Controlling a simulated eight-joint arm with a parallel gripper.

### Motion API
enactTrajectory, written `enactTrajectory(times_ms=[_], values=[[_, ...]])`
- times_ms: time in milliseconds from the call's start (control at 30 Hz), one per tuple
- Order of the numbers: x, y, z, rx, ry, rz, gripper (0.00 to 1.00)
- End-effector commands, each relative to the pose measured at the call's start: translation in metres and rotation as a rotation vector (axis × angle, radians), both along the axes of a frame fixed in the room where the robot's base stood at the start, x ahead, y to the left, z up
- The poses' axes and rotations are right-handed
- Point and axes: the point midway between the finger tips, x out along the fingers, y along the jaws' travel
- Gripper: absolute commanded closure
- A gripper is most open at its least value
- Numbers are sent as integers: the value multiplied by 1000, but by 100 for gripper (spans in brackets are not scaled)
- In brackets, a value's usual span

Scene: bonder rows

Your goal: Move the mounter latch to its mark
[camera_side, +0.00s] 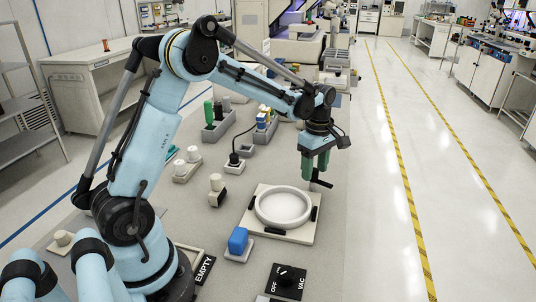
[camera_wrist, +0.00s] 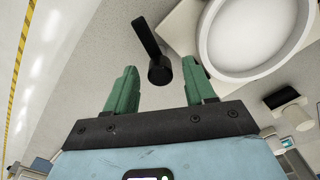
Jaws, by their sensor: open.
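The mounter is a pale square plate with a white ring (camera_side: 283,207) on it and black pieces at its edges. The ring fills the upper right of the wrist view (camera_wrist: 258,66). The latch appears to be the black lever (camera_side: 322,184) by the plate's far right corner. In the wrist view it is a black bar with a round knob end (camera_wrist: 146,38). My gripper (camera_side: 313,176) is above that corner with green fingers apart. In the wrist view the knob shows between the open fingertips (camera_wrist: 160,68); I cannot tell whether they touch it. I cannot make out a mark.
A blue block (camera_side: 238,241) on a pale base stands at the plate's near left. A black OFF/VAC switch (camera_side: 287,282) and an EMPTY label (camera_side: 204,270) are at the front. White-topped knobs and grey holders stand left and behind. The grey table right of the plate is clear.

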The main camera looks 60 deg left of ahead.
Motion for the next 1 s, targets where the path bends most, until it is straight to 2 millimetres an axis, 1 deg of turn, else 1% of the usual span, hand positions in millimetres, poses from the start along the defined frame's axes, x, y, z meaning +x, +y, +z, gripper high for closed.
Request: enactTrajectory(times_ms=[100, 367, 400, 467, 767, 1000], values=[[0, 0, 0, 0, 0, 0, 46], [0, 0, 0, 0, 0, 0, 86], [0, 0, 0, 0, 0, 0, 92], [0, 0, 0, 0, 0, 0, 100], [0, 0, 1, 0, 0, -35, 100], [0, 0, 1, 0, 0, -169, 100]])
